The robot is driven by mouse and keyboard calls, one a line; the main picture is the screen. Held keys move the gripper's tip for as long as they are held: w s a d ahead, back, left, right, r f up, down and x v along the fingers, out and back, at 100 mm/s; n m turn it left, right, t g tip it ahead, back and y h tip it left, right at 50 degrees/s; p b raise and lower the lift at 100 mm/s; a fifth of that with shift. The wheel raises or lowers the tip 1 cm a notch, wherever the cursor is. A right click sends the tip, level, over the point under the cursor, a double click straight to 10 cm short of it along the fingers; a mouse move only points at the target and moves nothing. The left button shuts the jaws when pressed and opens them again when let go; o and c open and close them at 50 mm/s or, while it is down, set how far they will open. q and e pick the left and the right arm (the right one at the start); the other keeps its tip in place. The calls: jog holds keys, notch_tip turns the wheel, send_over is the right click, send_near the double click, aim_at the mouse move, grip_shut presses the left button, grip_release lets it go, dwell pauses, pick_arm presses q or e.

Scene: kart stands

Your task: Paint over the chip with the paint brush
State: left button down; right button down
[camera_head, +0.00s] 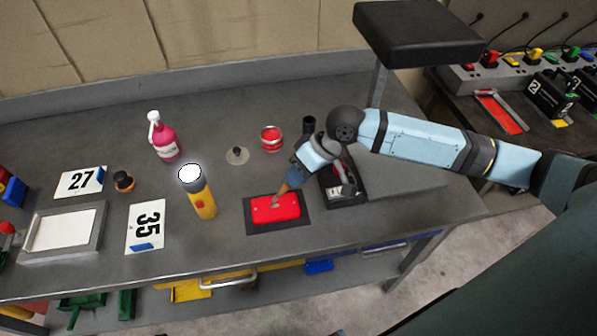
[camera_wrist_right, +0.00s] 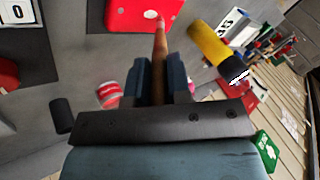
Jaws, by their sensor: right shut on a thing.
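A red panel (camera_head: 262,214) lies on a dark mat (camera_head: 292,226) at the front of the grey workbench. A small pale mark shows on its top near the brush tip; I cannot tell clearly whether it is the chip. My right gripper (camera_head: 295,177) is shut on the paint brush (camera_head: 283,189), tilted with its tip down at the panel. In the right wrist view the brush (camera_wrist_right: 159,48) points from between the fingers to the red panel (camera_wrist_right: 135,12). I cannot tell whether the tip touches it. My left gripper is not in view.
A yellow flashlight (camera_head: 204,205) stands left of the mat. An open red paint can (camera_head: 271,140) and a pink bottle (camera_head: 163,142) stand behind. A black case (camera_head: 355,183) sits right of the panel, under my right arm. Number cards (camera_head: 147,213) and a grey tray (camera_head: 32,259) lie left.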

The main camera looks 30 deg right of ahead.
jog(key=shift+f, duration=0.15)
jog(key=shift+d, duration=0.1)
jog(key=shift+s+d+p, duration=0.1)
jog(key=shift+d+p, duration=0.25)
jog(key=shift+p, duration=0.1)
jog(key=shift+s+d, duration=0.15)
jog(key=shift+d, duration=0.15)
jog(key=shift+s+d+p, duration=0.2)
jog(key=shift+d+p, duration=0.45)
jog(key=shift+d, duration=0.05)
jog(key=shift+a, duration=0.1)
